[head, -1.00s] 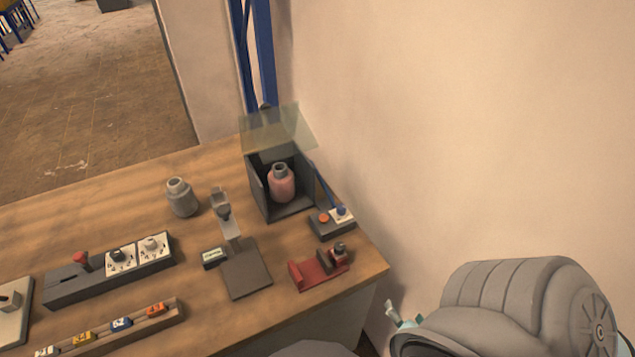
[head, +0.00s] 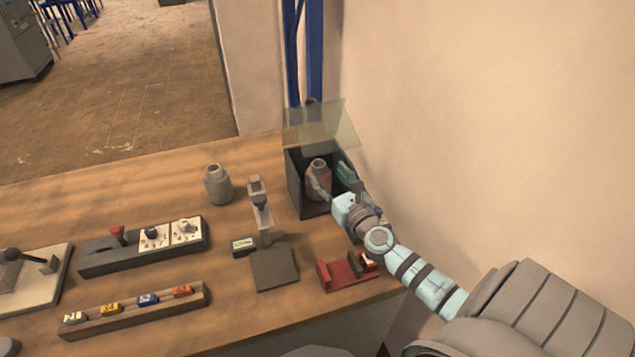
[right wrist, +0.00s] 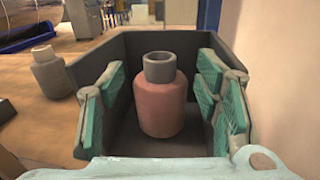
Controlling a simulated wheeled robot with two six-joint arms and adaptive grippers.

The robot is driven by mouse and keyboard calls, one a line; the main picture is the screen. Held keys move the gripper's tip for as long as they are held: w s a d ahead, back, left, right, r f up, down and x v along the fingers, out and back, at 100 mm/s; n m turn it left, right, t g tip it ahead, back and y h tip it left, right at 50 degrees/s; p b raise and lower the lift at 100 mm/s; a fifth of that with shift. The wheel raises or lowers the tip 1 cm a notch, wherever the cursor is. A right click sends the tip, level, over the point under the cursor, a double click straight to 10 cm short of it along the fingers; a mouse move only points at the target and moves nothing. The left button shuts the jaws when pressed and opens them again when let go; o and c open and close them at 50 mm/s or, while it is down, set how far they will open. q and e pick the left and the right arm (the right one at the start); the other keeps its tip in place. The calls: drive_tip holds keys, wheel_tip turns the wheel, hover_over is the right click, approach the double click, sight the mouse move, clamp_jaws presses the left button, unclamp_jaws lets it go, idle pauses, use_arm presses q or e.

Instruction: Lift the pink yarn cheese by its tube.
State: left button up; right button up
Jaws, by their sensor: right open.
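The pink yarn cheese (head: 315,188) stands upright in a dark grey open-topped box (head: 296,186) at the back right of the table. It is a pink body with a grey tube (right wrist: 160,66) rising from its top; it shows whole in the right wrist view (right wrist: 162,108). My right gripper (head: 335,178) is open at the box. In the right wrist view its green-padded fingers (right wrist: 160,95) stand left and right of the cheese, with gaps on both sides. In the head view a finger and the gripper body partly hide the cheese. My left gripper is out of view.
A clear tilted lid (head: 322,124) stands over the box. A grey bottle-shaped piece (head: 218,186) and a grey stand (head: 272,268) are left of the box. A red holder (head: 340,275) sits in front, under my right arm. The wall is close on the right.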

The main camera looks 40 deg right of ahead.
sight(322, 168)
drive_tip(key=b+x, duration=0.1)
drive_tip(key=x, duration=0.5)
drive_tip(key=shift+w+f, duration=0.1)
drive_tip(key=shift+w, duration=0.05)
clamp_jaws()
